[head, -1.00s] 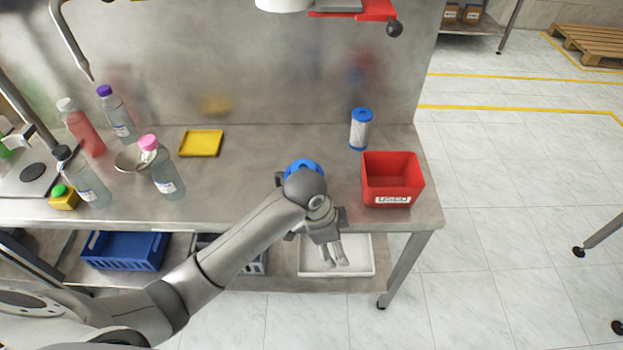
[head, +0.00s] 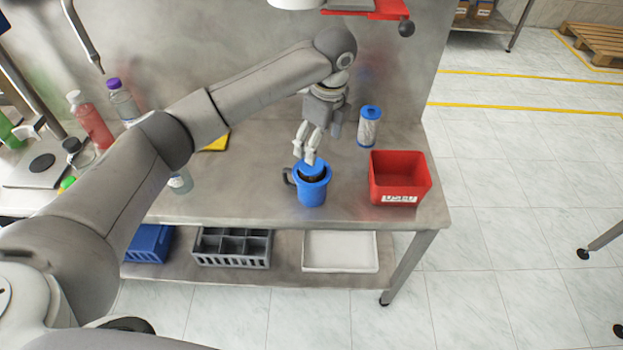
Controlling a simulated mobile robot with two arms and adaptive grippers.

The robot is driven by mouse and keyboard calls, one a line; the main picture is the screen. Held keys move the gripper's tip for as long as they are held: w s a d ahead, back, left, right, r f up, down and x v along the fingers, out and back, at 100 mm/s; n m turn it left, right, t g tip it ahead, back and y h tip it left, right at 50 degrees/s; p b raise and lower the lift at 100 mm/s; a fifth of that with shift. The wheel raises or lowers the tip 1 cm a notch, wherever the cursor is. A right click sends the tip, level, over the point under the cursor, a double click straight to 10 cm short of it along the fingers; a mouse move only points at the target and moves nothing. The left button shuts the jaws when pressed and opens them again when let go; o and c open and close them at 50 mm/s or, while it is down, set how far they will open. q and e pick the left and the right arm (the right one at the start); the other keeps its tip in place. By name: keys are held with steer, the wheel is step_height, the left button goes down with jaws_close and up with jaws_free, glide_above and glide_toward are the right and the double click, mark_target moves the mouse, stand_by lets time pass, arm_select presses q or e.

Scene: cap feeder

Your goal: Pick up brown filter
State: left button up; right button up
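A blue mug-shaped housing (head: 312,193) with a dark handle on its left stands upright on the bench. Inside its mouth I see a dark brown piece, which looks like the brown filter (head: 314,178), with a blue cap (head: 311,167) on top. Most of the filter is hidden by the housing wall and cap. My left gripper (head: 305,157) is just above and behind the cap, fingers pointing down with a small gap between them. They look empty; I cannot tell whether they touch the cap. My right gripper is not in view.
A white filter with a blue top (head: 369,128) stands behind and to the right. A red bin (head: 400,178) stands at the bench's right end. Bottles (head: 92,122) stand at the left. A white tray (head: 341,252) and grey crate (head: 233,248) are on the shelf below.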

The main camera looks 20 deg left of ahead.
mark_target(314, 167)
arm_select(q)
steer(key=f, duration=0.3)
steer(key=shift+w+a+f, duration=0.1)
steer(key=shift+a+f, duration=0.15)
steer(key=shift+a, duration=0.05)
steer(key=shift+a+f+p, duration=0.2)
steer(key=shift+f+p, duration=0.35)
steer(key=shift+p, duration=0.05)
steer(key=f, duration=0.1)
steer(key=f+p, duration=0.1)
steer(key=f, duration=0.1)
steer(key=shift+w+a+f, duration=0.2)
steer(key=shift+a+f, duration=0.05)
steer(key=shift+a, duration=0.15)
steer(key=shift+w+f, duration=0.1)
steer(key=shift+f, duration=0.3)
steer(key=shift+c, duration=0.4)
steer(key=c, duration=1.3)
steer(key=shift+r, duration=0.1)
steer(key=shift+c, duration=0.3)
